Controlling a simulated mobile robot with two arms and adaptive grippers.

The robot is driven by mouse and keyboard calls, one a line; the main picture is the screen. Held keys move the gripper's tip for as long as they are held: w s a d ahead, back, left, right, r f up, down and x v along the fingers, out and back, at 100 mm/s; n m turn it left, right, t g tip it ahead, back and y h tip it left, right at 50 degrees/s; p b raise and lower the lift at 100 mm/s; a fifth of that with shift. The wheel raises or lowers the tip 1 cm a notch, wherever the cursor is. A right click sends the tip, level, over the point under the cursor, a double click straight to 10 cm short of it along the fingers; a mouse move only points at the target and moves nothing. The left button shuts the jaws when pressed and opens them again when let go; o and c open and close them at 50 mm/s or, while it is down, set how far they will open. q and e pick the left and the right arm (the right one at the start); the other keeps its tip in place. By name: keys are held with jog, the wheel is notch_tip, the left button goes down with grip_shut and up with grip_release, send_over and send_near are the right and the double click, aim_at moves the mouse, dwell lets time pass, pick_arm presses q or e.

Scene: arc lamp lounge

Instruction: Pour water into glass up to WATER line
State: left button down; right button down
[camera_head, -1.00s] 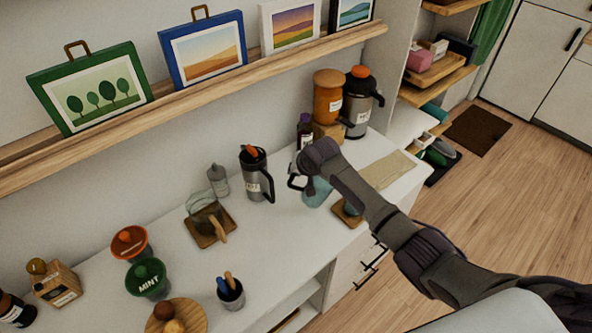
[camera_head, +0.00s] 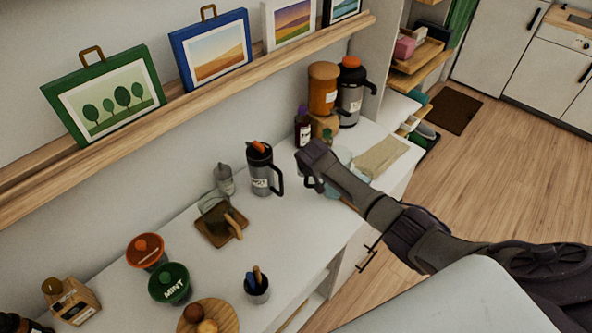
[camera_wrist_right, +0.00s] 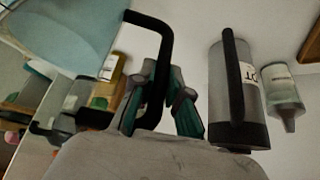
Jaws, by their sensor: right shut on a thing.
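My right gripper (camera_head: 312,182) is shut on the black handle (camera_wrist_right: 163,75) of a clear, bluish pitcher. In the right wrist view the pitcher's body (camera_wrist_right: 70,30) fills the upper left. In the head view the pitcher (camera_head: 334,191) is mostly hidden behind my gripper and forearm, above the right part of the white counter. I cannot tell its tilt or its water level. The glass and its WATER line cannot be made out; my arm covers that area. My left gripper is not in view.
A grey flask with an orange lid (camera_head: 261,170) and a grey bottle (camera_head: 225,180) stand left of my gripper. A dark purple bottle (camera_head: 303,127), an orange canister (camera_head: 323,90) and a large flask (camera_head: 350,92) stand behind it. A beige cloth (camera_head: 381,157) lies to the right.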

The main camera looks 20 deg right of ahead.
jog(key=shift+d+r, duration=0.1)
jog(key=shift+r, duration=0.1)
jog(key=shift+d+r+p, duration=0.1)
jog(key=shift+r+p, duration=0.55)
jog(key=shift+p, duration=0.05)
jog(key=shift+r, duration=0.7)
